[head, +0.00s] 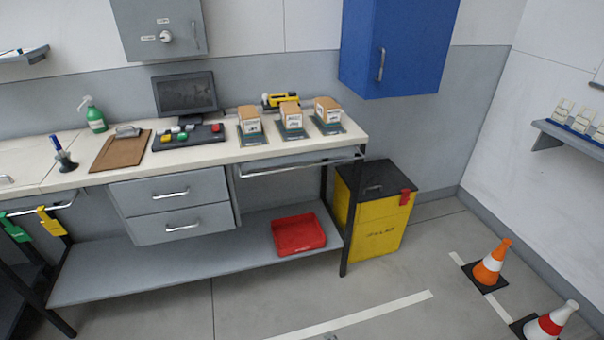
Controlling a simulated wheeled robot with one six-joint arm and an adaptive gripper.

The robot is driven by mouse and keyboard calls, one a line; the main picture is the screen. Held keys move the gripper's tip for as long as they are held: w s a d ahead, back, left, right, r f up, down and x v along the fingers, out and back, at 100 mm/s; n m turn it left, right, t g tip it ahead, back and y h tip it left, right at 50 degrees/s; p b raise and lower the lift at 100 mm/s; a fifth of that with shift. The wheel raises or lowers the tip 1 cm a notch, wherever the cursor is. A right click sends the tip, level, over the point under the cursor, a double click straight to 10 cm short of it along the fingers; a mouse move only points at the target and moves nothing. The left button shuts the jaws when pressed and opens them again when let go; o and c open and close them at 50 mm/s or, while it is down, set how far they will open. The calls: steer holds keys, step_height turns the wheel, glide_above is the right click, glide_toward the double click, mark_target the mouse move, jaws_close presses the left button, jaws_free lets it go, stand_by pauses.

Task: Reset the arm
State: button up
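The head view faces a workbench (75,170) along a grey and white wall.
On the bench are a monitor (185,94), clipboard (120,150), green bottle (95,117) and several boxes (291,116). A red tray (298,236) sits on the lower shelf. A yellow bin (378,225), cones (492,263) and a blue cabinet (410,45) stand right.

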steer(key=s+d+r+n+t+h, duration=0.1)
steer(key=s+d+r+n+t, duration=0.15)
steer(key=s, duration=0.85)
steer(key=s+d+r+n+t+h, duration=0.1)
steer(key=s+d+r+n+h, duration=0.2)
steer(key=s, duration=0.9)
steer(key=s+d+r+n+t, duration=0.1)
steer(key=s+r+n, duration=0.2)
steer(key=s+r, duration=0.4)
steer(key=s+d+r+n+t, duration=0.1)
steer(key=s+d+r+n, duration=0.1)
steer(key=s+r, duration=0.6)
step_height(320, 180, up, 7)
steer(key=shift+s+d+r+n+t, duration=0.15)
steer(key=shift+d+r+n+t, duration=0.1)
steer(key=shift+n+t, duration=0.15)
